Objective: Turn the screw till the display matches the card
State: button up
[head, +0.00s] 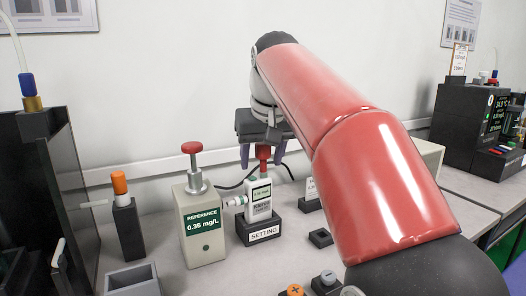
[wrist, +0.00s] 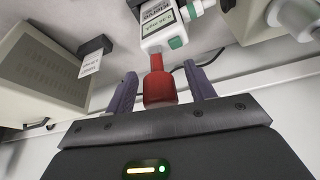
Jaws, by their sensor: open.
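A white handheld tester (head: 258,203) stands upright in a black stand labelled SETTING (head: 263,234). The green card (head: 204,222) on a beige box reads REFERENCE 0.35 mg/L. My gripper (head: 262,155) points down over the tester, open, with one purple finger on each side of the red handle. The wrist view shows gaps between the handle and both fingers (wrist: 162,88).
The beige reference box (head: 203,248) with a red-topped post stands close left of the tester, joined by a white fitting. An orange-capped holder (head: 124,215), a grey tray (head: 132,280) and a dark tank lie further left. A small black holder (head: 320,238) sits to the right.

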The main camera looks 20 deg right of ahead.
jog(key=shift+c, duration=0.2)
grip_shut()
jog(key=shift+a+n+y+p, duration=0.1)
jog(key=shift+n+y+p, duration=0.6)
jog(key=shift+n, duration=0.9)
jog(key=shift+n+g+p, duration=0.3)
jog(key=shift+n+p, duration=0.05)
jog(key=shift+n, duration=0.15)
jog(key=shift+n+y+p, duration=0.5)
jog(key=shift+n+p, duration=0.05)
jog(key=shift+n, duration=0.55)
